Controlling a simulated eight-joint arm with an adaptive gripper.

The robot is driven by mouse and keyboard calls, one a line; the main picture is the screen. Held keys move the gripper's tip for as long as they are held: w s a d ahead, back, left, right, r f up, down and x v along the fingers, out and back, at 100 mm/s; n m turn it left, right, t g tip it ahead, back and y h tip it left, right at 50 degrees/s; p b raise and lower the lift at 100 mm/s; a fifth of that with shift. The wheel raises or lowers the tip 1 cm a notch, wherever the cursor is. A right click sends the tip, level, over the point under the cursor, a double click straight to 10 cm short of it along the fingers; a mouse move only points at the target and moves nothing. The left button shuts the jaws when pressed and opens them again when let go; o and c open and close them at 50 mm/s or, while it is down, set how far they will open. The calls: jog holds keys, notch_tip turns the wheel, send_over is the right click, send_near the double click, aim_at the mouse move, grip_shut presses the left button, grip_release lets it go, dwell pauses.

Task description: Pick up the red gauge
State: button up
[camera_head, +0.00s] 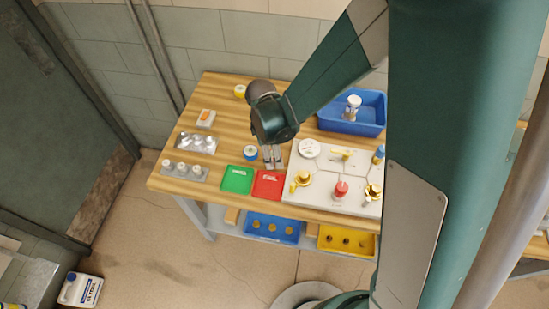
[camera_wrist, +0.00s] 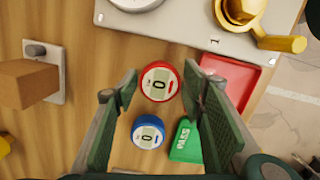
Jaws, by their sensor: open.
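The red gauge (camera_wrist: 159,82), a round dial with a red rim and white face, lies on the wooden table in the wrist view. It appears between the two fingertips, a little ahead of them; I see no contact. In the head view I cannot make it out, likely hidden by the fingers. My gripper (camera_head: 273,158) is open and points down over the table, just behind the red tray. A blue gauge (camera_wrist: 148,132) lies close beside the red one; it also shows in the head view (camera_head: 250,153), left of my fingers.
A green tray (camera_head: 237,180) and a red tray (camera_head: 268,186) sit at the table's front edge. A pale valve panel (camera_head: 318,186) with yellow and red handles stands to the right. A blue bin (camera_head: 366,126) is behind it. Small fittings lie at the left.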

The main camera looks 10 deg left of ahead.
jog(key=shift+f, duration=0.45)
dwell(0.3)
jog(key=c, duration=0.8)
